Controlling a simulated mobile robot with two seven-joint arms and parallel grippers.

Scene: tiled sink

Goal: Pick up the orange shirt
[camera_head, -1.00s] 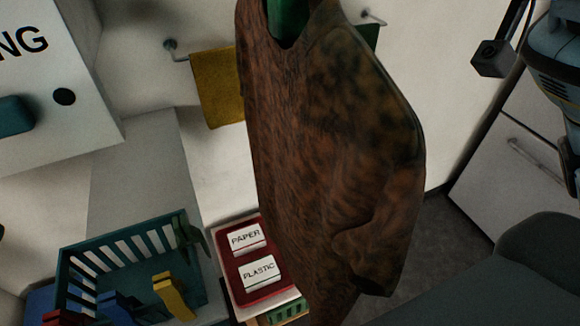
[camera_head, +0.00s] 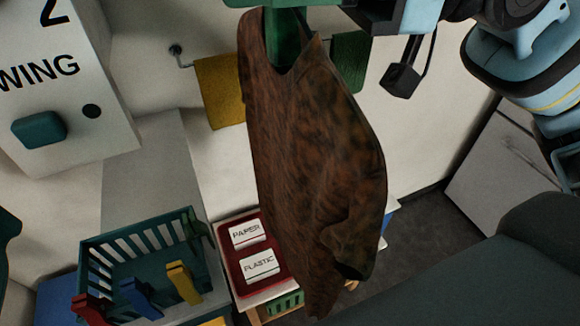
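The orange shirt (camera_head: 315,170) is a mottled brown-orange garment. It hangs upright in mid-air in the middle of the view, with its collar near the top edge and its lower hem near the bottom. Something green shows inside the collar; I cannot tell what it is. My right arm comes in from the upper right, and its dark gripper body (camera_head: 375,14) is at the top edge, just right of the collar. Its fingertips are cut off or hidden, so their hold on the shirt does not show. My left gripper is not in view.
Yellow (camera_head: 220,90) and green (camera_head: 350,62) towels hang behind the shirt. A teal crate (camera_head: 150,250) with colored pegs stands lower left. Beside it, a red tray (camera_head: 235,222) holds PAPER and PLASTIC boxes. A white cabinet (camera_head: 505,170) is at right. Dark floor (camera_head: 425,225) shows between.

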